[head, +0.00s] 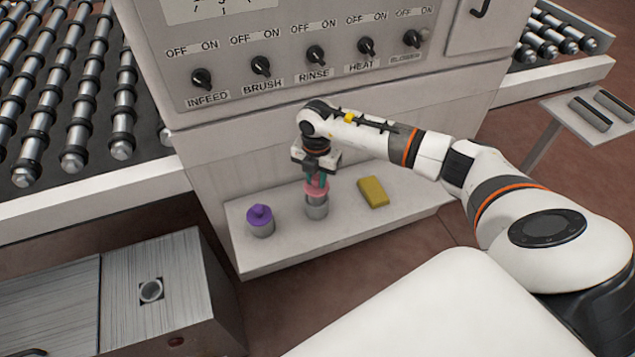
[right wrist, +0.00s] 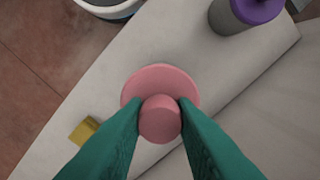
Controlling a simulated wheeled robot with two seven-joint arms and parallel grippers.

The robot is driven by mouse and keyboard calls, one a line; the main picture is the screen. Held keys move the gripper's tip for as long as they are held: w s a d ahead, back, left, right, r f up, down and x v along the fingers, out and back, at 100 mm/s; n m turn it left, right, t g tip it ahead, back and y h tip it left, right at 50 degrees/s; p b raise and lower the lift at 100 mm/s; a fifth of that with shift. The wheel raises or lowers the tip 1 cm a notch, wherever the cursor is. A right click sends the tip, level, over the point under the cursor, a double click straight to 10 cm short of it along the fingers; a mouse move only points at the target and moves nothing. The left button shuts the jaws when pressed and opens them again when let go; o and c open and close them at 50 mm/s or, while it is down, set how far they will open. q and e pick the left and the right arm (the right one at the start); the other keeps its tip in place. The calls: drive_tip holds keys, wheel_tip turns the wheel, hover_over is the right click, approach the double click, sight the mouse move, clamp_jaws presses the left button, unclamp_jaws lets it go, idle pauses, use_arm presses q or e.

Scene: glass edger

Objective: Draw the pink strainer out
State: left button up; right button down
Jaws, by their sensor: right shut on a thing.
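The pink strainer (head: 317,187) sits at the top of a grey cylindrical holder (head: 316,208) on the shelf. In the right wrist view, the pink strainer (right wrist: 161,118) shows as a round knob above a wider pink disc. My right gripper (head: 316,178) comes down from above, and its green fingers (right wrist: 160,122) are shut on the knob from both sides. How far the strainer is inside the holder is hidden. My left gripper is not in view.
A purple-topped grey container (head: 260,222) stands left of the holder, and a yellow block (head: 373,191) lies to the right. The pale shelf (head: 290,256) projects below the machine's knob panel (head: 330,60). A metal cabinet with a round opening (head: 151,290) is at lower left.

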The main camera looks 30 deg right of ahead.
drive_tip(key=shift+r+p, duration=1.3)
drive_tip(key=shift+r, duration=0.6)
wheel_tip(320, 180, up, 4)
drive_tip(key=p, duration=0.3)
